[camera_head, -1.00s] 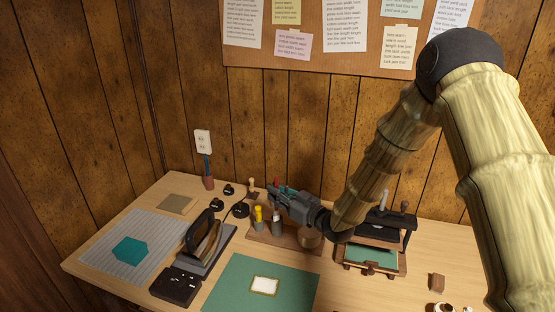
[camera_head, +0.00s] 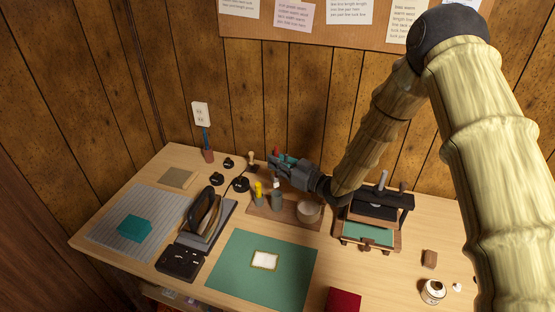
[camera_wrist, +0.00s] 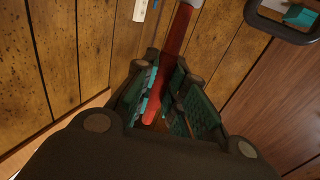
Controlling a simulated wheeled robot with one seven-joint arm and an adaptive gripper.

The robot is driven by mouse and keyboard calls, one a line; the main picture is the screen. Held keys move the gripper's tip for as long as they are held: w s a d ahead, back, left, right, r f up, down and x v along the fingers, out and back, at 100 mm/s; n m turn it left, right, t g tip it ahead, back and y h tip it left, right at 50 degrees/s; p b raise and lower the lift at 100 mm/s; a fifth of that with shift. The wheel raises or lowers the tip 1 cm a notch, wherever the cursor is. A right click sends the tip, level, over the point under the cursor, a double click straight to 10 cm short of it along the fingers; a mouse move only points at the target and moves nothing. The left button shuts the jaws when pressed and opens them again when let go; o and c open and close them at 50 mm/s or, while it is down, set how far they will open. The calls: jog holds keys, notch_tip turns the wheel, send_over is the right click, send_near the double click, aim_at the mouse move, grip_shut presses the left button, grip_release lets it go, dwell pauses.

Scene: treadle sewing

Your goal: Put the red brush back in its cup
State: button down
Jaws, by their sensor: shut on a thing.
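My gripper (camera_head: 276,161) is shut on the red brush (camera_wrist: 180,32), whose red handle runs between the fingers in the wrist view. In the head view only a small red bit shows at the fingertips. My gripper is above the back of the desk, over or behind a wooden tray (camera_head: 256,210). On the tray stand a small cup with yellow things (camera_head: 259,198), a grey-green cup (camera_head: 277,201) with something upright in it, and a wider beige cup (camera_head: 309,212). I cannot tell which cup belongs to the brush.
A dark iron-like tool (camera_head: 206,215) and black pots (camera_head: 240,184) are left of the tray. A black press (camera_head: 376,213) stands right. The green mat (camera_head: 240,285) lies in front.

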aim_at(277, 183)
jog(key=shift+f+b, duration=2.95)
jog(key=shift+f, duration=1.9)
jog(key=c, duration=1.4)
grip_release()
jog(key=shift+r, duration=0.1)
jog(key=shift+r, duration=4.9)
